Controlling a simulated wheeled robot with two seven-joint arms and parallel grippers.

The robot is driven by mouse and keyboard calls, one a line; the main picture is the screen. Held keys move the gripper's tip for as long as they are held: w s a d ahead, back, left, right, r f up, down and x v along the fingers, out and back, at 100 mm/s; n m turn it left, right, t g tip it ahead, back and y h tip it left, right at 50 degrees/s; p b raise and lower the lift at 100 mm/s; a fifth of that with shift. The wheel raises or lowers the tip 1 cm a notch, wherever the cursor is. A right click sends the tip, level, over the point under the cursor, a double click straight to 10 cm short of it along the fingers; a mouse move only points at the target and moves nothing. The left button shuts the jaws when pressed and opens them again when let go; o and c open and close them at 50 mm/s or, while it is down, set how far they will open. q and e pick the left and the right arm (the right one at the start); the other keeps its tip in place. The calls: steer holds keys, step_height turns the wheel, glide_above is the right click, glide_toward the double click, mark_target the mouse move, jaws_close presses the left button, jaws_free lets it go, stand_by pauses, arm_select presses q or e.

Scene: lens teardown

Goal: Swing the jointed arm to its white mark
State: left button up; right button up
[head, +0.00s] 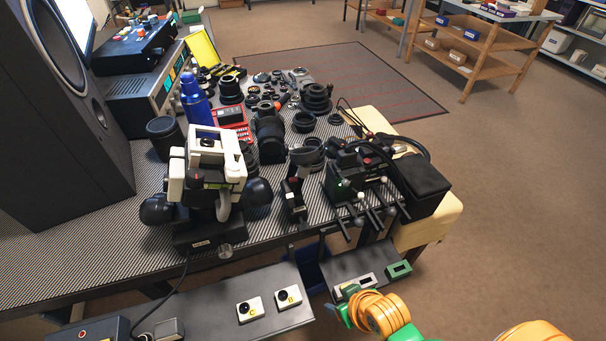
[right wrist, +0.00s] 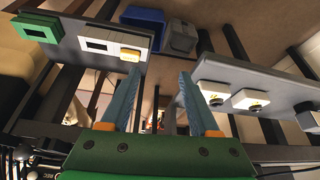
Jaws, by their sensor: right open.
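I cannot tell for sure which thing is the jointed arm. A small black upright device with a dark round head (head: 303,157) stands near the front edge of the bench. Right of it is a black unit with several levers (head: 352,190), one with a white knob. No white mark for an arm can be made out. My right gripper (head: 340,311) is low at the front, beside the lower shelf, below the bench. In the right wrist view its two blue fingers (right wrist: 160,76) are spread apart with nothing between them. My left gripper is not in view.
A green frame (head: 399,269) and a white frame (right wrist: 101,46) lie on the lower shelf. Two white button boxes (head: 249,309) sit on the grey board left of it. A blue bin (right wrist: 146,19) is below. A white-and-black machine (head: 208,165) and lens parts crowd the bench.

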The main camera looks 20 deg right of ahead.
steer(key=w+a+r+t+y, duration=0.25)
steer(key=w+r+t, duration=0.55)
steer(key=w+r, duration=0.5)
steer(key=m+t+y, duration=0.1)
steer(key=t, duration=0.3)
glide_toward(307, 176)
steer(key=x, duration=0.4)
steer(key=shift+w+a+f, duration=0.1)
steer(key=shift+w+f, duration=0.05)
steer(key=shift+t, duration=0.3)
steer(key=x, duration=0.7)
jaws_close()
